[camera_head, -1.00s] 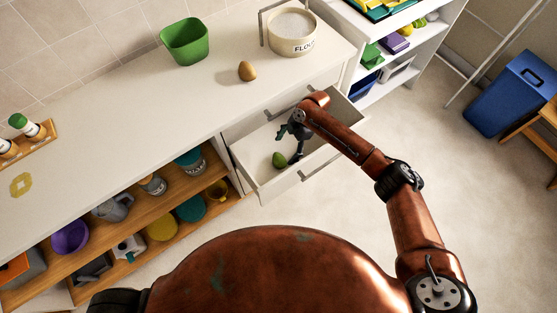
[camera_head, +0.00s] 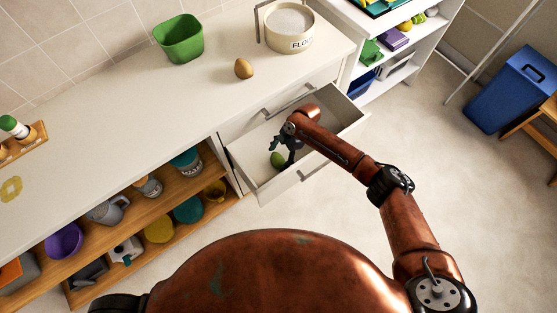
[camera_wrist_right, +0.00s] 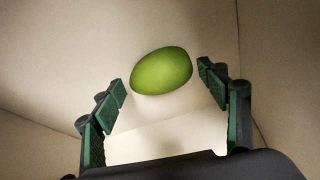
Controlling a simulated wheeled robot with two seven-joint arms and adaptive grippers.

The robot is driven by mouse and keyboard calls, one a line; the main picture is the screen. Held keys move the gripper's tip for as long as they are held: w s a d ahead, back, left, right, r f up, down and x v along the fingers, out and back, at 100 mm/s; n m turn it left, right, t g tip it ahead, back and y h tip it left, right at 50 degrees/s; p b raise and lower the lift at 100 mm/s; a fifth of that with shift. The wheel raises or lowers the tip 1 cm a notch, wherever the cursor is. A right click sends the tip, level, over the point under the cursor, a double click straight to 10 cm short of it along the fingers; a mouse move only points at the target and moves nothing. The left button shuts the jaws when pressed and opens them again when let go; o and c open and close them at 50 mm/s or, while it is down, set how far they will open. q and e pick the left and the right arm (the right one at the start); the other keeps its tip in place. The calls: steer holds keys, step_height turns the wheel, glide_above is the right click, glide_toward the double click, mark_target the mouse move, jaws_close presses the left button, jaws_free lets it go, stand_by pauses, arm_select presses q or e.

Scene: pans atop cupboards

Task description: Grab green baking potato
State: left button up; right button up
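The green potato (camera_head: 277,159) lies in the open white drawer (camera_head: 247,172), near its left front side. My right gripper (camera_head: 285,150) reaches down into the drawer just above and beside it. In the right wrist view the green potato (camera_wrist_right: 161,71) is smooth and oval, and lies just beyond the tips of my right gripper (camera_wrist_right: 163,84). The two fingers are spread apart on either side, with visible gaps and no contact. My left gripper is not in view.
On the white counter (camera_head: 110,110) above stand a green container (camera_head: 180,40), a brown potato or egg-like item (camera_head: 243,68) and a flour tub (camera_head: 289,28). The drawer walls surround my right gripper closely. Open shelves (camera_head: 160,235) hold several kitchen items at left.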

steer(key=c, duration=1)
steer(key=shift+r, duration=0.1)
